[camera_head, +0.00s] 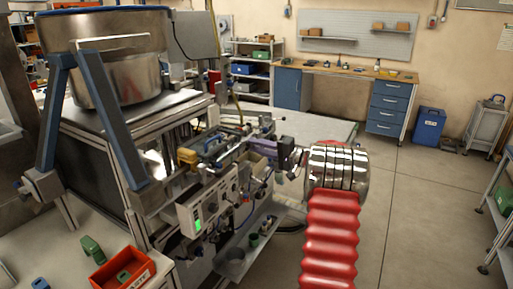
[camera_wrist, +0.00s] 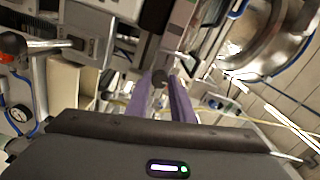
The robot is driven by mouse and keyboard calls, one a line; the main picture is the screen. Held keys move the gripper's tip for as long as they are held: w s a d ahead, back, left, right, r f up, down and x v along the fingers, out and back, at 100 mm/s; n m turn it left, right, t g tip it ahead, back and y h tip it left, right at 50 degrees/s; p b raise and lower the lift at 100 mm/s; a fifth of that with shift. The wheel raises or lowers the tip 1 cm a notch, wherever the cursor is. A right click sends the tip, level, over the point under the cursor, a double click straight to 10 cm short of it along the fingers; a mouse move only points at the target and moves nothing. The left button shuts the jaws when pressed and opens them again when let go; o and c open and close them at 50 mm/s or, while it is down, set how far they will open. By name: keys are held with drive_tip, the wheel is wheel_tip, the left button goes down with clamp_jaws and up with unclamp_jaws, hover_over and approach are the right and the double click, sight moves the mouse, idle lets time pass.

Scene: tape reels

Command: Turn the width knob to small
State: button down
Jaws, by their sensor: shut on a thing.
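In the wrist view my gripper (camera_wrist: 160,82) has its two purple fingers pointing away from the camera. Their tips are shut on a small dark round knob (camera_wrist: 159,77), which I take to be the width knob. Its markings and pointer cannot be read, so its setting cannot be told. In the head view the purple part of my gripper (camera_head: 279,153) reaches left to the machine's upper front edge. The knob cannot be made out there.
The machine's control box (camera_head: 208,203) with a green light is below and left of my gripper. A large steel drum (camera_head: 107,60) stands above at the left. A red bin (camera_head: 124,270) is at lower left.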

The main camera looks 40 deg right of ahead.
drive_tip(key=n, duration=0.4)
drive_tip(key=shift+a+f+n, duration=0.15)
drive_tip(key=shift+f+n, duration=0.15)
drive_tip(key=shift+f, duration=0.05)
drive_tip(key=shift+f+n, duration=0.1)
drive_tip(key=shift+n, duration=6.5)
drive_tip(key=c, duration=2)
unclamp_jaws()
drive_tip(key=o, duration=0.5)
drive_tip(key=shift+d+r, duration=0.2)
drive_tip(key=shift+c, duration=0.2)
